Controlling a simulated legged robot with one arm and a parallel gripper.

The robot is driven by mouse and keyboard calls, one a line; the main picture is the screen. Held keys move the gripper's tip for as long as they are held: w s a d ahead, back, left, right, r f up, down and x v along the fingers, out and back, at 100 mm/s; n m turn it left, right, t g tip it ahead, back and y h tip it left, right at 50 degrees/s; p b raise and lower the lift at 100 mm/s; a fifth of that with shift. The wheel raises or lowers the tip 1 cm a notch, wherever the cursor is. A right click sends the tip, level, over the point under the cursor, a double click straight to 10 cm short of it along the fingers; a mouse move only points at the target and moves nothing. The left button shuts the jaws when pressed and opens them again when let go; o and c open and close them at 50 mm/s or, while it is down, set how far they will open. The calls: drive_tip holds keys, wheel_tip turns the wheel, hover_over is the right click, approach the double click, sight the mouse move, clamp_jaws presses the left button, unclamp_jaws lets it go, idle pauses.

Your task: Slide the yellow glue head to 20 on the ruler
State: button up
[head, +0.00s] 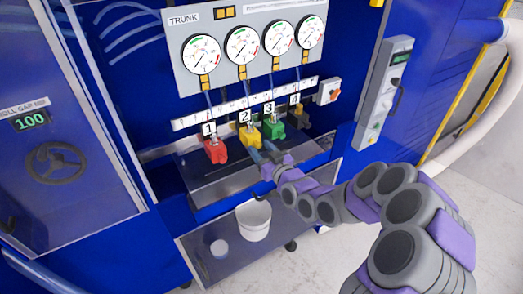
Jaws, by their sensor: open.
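The yellow glue head (249,135) hangs below the white ruler (246,104), under the tag "2". It is between the red head (215,150) and the green head (274,127). The ruler's marks are too small to read. My gripper (262,151) is open, just below and slightly right of the yellow head. I cannot tell whether its fingers touch the head or stand around it. The gripper hides a little of the space under the yellow and green heads.
A dark head (298,117) sits under tag "4" at the right. Several gauges are on the grey panel (190,82) above. A metal tray (205,187) is beneath the heads.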

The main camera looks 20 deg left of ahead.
drive_tip(key=shift+d, duration=0.15)
drive_tip(key=p+v, duration=0.6)
drive_tip(key=v, duration=0.6)
drive_tip(key=shift+r, duration=0.15)
drive_tip(key=shift+d+p, duration=0.15)
drive_tip(key=shift+p, duration=1)
drive_tip(key=shift+p+v, duration=2.45)
drive_tip(key=shift+p, duration=0.25)
drive_tip(key=shift+s, duration=0.15)
